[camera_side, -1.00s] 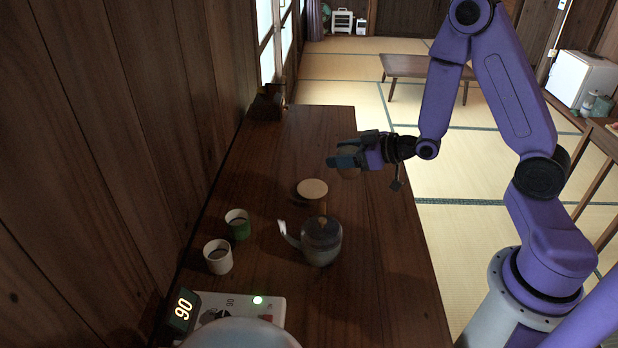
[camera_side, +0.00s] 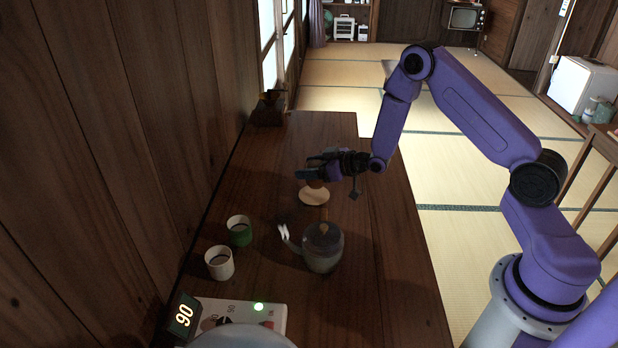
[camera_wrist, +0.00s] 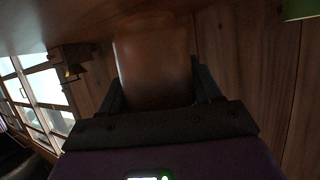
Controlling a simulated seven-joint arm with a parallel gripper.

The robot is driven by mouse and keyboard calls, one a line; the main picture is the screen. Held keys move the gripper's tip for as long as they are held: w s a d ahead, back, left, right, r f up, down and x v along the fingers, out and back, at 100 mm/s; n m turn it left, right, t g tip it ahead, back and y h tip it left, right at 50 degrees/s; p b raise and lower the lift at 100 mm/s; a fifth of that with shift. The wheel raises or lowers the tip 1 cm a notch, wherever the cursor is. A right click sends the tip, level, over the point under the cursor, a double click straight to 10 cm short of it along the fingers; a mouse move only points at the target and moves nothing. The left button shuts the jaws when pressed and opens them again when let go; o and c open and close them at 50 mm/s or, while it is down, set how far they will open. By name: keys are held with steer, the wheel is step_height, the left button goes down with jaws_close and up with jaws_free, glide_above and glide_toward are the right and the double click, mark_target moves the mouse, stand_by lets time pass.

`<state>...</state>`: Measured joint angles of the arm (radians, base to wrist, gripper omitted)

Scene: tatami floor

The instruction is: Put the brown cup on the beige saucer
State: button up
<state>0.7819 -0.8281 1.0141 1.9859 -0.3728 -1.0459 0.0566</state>
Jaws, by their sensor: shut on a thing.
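My gripper (camera_side: 312,172) is shut on the brown cup (camera_wrist: 155,65). In the wrist view the cup sits between the two dark fingers. In the side view the cup is mostly hidden by the gripper; a little brown shows under the fingers. The beige saucer (camera_side: 314,197) lies on the dark wooden counter, just below the gripper in the picture. The cup appears over the saucer's far edge; I cannot tell whether they touch. The saucer is not seen in the wrist view.
A grey teapot (camera_side: 322,248) stands close to the saucer on the near side. A scale-like device (camera_side: 240,312) is at the front. The far counter is mostly clear.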

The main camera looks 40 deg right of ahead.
steer(key=shift+w+f, duration=0.35)
steer(key=shift+f, duration=1.6)
steer(key=shift+f, duration=0.15)
steer(key=o, duration=1.2)
steer(key=shift+c, duration=0.2)
